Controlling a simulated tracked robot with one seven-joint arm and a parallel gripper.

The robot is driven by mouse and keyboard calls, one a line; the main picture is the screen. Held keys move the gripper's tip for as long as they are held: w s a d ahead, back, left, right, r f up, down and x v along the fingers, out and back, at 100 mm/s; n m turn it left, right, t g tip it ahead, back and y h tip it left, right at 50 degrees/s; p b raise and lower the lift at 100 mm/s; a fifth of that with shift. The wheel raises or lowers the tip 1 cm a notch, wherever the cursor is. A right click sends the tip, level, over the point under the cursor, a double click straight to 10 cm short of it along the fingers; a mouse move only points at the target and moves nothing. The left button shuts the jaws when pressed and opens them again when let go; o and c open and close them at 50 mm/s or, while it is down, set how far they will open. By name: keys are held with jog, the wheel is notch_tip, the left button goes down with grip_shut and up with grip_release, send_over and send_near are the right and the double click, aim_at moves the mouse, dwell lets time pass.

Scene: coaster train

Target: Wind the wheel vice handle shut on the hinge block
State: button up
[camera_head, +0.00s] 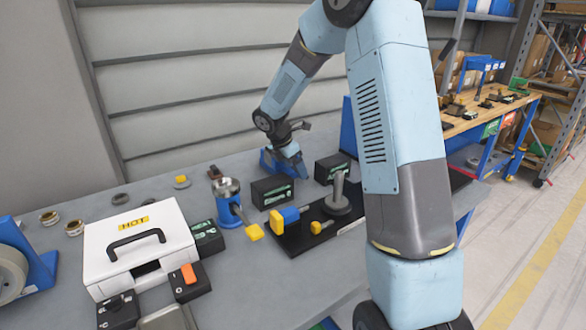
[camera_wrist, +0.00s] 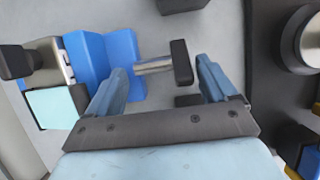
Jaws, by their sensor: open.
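A blue vice (camera_head: 268,163) stands at the back of the grey bench in the head view, partly covered by my gripper (camera_head: 288,145). The wrist view shows the blue vice body (camera_wrist: 125,52) with a bare metal spindle (camera_wrist: 154,67) ending in a dark handle (camera_wrist: 182,62). My gripper (camera_wrist: 162,66) is open, with the spindle end and handle in the gap between its blue fingers. I cannot tell whether either finger touches the handle. A metal piece with dark parts (camera_wrist: 50,62) shows at the vice's left; I cannot tell if it is the hinge block.
Two dark boxes (camera_head: 272,190) (camera_head: 332,167) stand close to the vice. In front are a black board with a grey post (camera_head: 339,190), a second blue fixture with a yellow handle (camera_head: 229,205) and a white HOT case (camera_head: 137,248). Bare bench lies at front centre.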

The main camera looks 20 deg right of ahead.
jog(key=shift+d+f, duration=0.1)
jog(key=shift+f, duration=0.2)
jog(key=shift+c, duration=0.2)
jog(key=c, duration=0.6)
jog(key=shift+a, duration=0.3)
jog(key=shift+c, duration=0.2)
jog(key=shift+d, duration=0.3)
jog(key=shift+d, duration=0.1)
jog(key=shift+d+r, duration=0.1)
